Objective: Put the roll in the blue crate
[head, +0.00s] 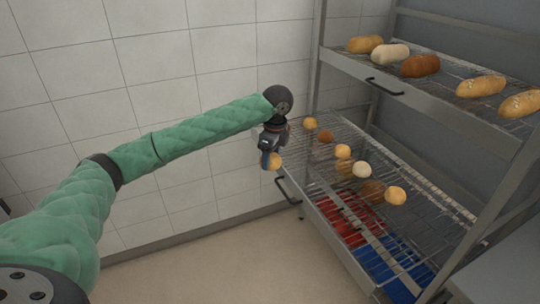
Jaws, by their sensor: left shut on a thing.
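My left gripper (270,158) is shut on a golden-brown roll (275,162) at the left side of the rack. It holds the roll in the air, left of the wire shelf's front edge. The gripper partly hides the roll. The blue crate (405,283) is low in the rack at the lower right, seen partly through the wire shelf above it. My right gripper is not in view.
A red crate (345,217) is beside the blue one. Several rolls (361,169) lie on the wire shelf (410,215). Loaves (420,65) lie on the upper shelf. A rack post (317,60) and shelf handle (288,188) are near my gripper. The floor in front is clear.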

